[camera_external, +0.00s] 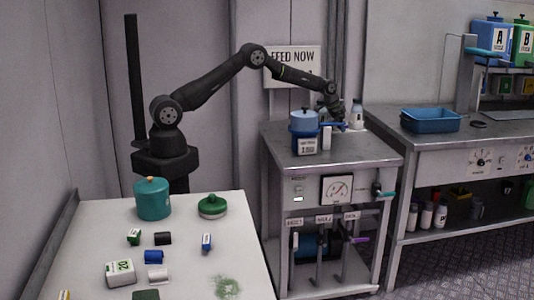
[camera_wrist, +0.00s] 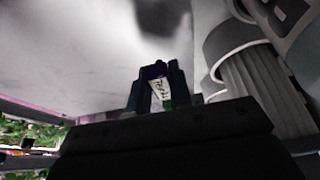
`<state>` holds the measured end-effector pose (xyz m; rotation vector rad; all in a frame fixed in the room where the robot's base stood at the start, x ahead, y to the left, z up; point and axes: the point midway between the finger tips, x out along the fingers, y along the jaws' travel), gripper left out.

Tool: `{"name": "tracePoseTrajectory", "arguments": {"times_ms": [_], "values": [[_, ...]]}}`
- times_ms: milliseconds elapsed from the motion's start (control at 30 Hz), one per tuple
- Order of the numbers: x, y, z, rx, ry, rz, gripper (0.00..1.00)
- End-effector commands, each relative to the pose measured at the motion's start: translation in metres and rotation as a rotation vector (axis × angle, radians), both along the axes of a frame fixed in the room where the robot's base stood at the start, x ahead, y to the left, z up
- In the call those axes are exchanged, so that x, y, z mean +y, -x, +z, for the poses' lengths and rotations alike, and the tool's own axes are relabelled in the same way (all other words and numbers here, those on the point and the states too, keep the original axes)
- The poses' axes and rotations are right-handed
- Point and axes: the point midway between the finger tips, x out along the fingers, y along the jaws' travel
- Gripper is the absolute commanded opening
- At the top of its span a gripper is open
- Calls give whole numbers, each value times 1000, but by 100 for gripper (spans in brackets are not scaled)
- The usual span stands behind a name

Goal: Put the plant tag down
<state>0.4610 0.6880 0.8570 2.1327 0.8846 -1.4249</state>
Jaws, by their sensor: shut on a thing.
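My gripper (camera_wrist: 158,88) shows in the wrist view with its dark fingers closed around a small white plant tag (camera_wrist: 161,91). The tag has dark writing, a purple part at the top and a bit of green at the lower right. In the external view my gripper (camera_external: 340,121) hangs low over the back of the grey metal cart (camera_external: 362,146), close to a white bottle (camera_external: 356,114). The tag cannot be made out there, and I cannot tell whether it touches the cart top.
A blue pot with a lid (camera_external: 304,130) stands left of my gripper on the cart. A large ribbed pale object (camera_wrist: 250,80) is close on the right in the wrist view. A blue tray (camera_external: 430,121) sits on the right bench. The cart's front right top is clear.

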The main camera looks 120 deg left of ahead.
Motion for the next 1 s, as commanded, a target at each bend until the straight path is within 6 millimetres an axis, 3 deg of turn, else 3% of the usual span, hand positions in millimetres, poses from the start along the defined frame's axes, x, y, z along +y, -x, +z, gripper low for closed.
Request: {"name": "tracePoseTrajectory", "arguments": {"times_ms": [100,467,500,600,1000], "values": [[0,0,-17,1,2,0,0],[0,0,-22,0,0,-1,0],[0,0,-22,0,0,-1,21],[0,0,-22,0,0,-1,41],[-1,1,-15,0,-1,-1,41]]}}
